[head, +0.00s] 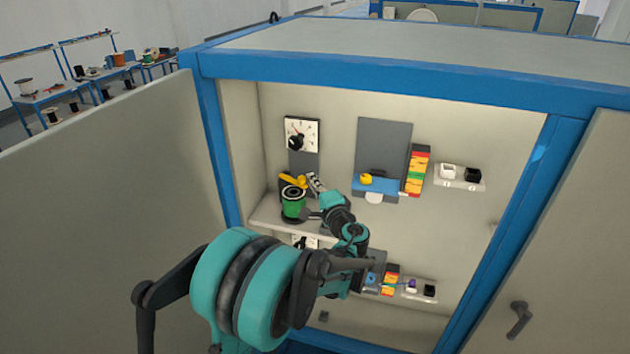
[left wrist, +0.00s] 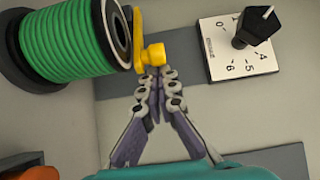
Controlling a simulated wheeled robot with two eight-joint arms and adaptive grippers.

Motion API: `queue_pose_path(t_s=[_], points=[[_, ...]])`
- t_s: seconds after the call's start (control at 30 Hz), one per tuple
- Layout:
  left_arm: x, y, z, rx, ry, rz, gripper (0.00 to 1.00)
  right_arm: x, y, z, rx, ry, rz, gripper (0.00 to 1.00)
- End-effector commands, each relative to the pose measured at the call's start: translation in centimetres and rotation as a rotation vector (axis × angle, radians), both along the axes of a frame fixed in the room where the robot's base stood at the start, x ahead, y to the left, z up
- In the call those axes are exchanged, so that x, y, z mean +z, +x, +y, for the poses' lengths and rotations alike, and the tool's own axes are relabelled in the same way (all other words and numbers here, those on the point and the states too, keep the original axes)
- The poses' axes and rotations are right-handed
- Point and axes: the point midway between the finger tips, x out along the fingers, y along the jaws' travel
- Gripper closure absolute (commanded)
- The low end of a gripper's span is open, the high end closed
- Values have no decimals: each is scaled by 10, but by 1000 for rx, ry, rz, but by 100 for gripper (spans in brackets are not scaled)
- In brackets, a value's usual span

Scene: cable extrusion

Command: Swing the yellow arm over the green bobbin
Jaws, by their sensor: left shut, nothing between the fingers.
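The green bobbin (head: 293,203) stands on the shelf inside the blue-framed cabinet, at the left. It fills the upper left of the left wrist view (left wrist: 65,45). The yellow arm (head: 291,180) is just behind and above the bobbin's top. In the left wrist view its yellow knob (left wrist: 152,56) sticks out beside the bobbin's end flange. My left gripper (head: 314,182) is at the yellow arm's right side. In the left wrist view the fingertips (left wrist: 157,72) are shut, empty, and close against or touching the knob; I cannot tell which. My right gripper is not in view.
A dial (head: 301,134) is on the back wall above the bobbin. Right of it are a grey panel with a blue bracket (head: 376,185), a coloured stack (head: 416,170) and a small shelf (head: 459,184). An open cabinet door (head: 110,200) is at left.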

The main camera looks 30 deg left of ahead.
Motion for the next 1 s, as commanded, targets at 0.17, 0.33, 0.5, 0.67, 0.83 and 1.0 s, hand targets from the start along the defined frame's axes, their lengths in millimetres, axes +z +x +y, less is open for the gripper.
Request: queue_pose_path(t_s=[0.17, 0.33, 0.5, 0.67, 0.83, 1.0], points=[[0, -2, 1, -13, 0, 0, 100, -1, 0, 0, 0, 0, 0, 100], [-1, -16, 4, -119, 0, 0, 100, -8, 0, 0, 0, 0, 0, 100], [-2, -32, 6, -242, 0, 0, 100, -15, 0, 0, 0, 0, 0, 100], [-1, -48, 11, -245, 0, 0, 100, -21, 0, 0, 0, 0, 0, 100], [0, -51, 13, -244, 0, 0, 100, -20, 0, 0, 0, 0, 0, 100], [0, -51, 13, -242, 0, 0, 100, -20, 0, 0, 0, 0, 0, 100]])
